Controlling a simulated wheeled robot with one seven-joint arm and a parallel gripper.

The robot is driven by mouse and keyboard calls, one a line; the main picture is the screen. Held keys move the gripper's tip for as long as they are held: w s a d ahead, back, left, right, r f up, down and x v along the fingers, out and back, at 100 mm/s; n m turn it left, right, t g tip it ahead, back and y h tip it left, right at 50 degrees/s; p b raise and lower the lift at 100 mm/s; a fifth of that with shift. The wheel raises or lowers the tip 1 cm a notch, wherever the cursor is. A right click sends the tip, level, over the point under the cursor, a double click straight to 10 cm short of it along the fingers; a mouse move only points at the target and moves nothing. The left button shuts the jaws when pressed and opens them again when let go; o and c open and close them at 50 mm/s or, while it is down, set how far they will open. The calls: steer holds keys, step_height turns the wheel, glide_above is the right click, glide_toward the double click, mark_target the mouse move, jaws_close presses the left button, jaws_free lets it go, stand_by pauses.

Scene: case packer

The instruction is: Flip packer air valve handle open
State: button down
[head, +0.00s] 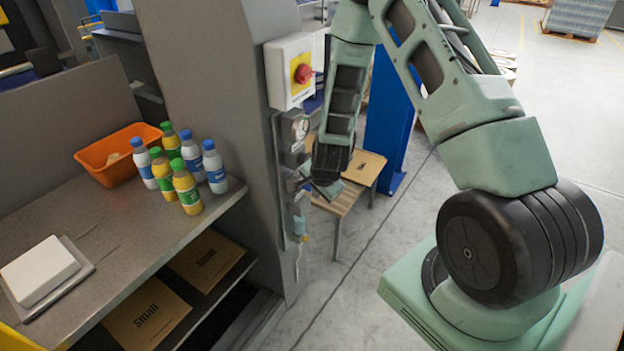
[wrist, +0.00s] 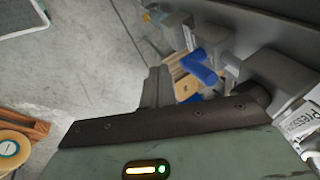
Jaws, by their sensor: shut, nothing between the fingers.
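The air line assembly runs down the edge of the grey packer column in the head view, with a round pressure gauge (head: 300,127) at its top. My gripper (head: 327,190) is beside the assembly, below the gauge, and hides part of it. In the wrist view a blue handle (wrist: 197,68), apparently the air valve handle, sticks out from the grey fittings (wrist: 212,35). My gripper's fingers (wrist: 157,85) are shut and empty, just left of the blue handle. I cannot tell whether they touch it. In the head view I cannot make out the handle.
A control box with a red button (head: 303,73) is mounted above the gauge. A small table with a cardboard piece (head: 362,168) stands behind my gripper, near a blue post (head: 393,120). Bottles (head: 186,187) and an orange bin (head: 112,160) sit on the left shelf.

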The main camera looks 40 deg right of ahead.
steer(key=shift+w+d+r+p, duration=0.15)
steer(key=shift+w+p, duration=0.05)
steer(key=shift+w, duration=0.4)
steer(key=shift+w+d+r+p, duration=0.1)
steer(key=shift+w+p, duration=0.1)
steer(key=shift+w, duration=0.35)
steer(key=shift+w+d+r+p, duration=0.15)
steer(key=shift+w+p, duration=0.05)
steer(key=shift+w, duration=0.4)
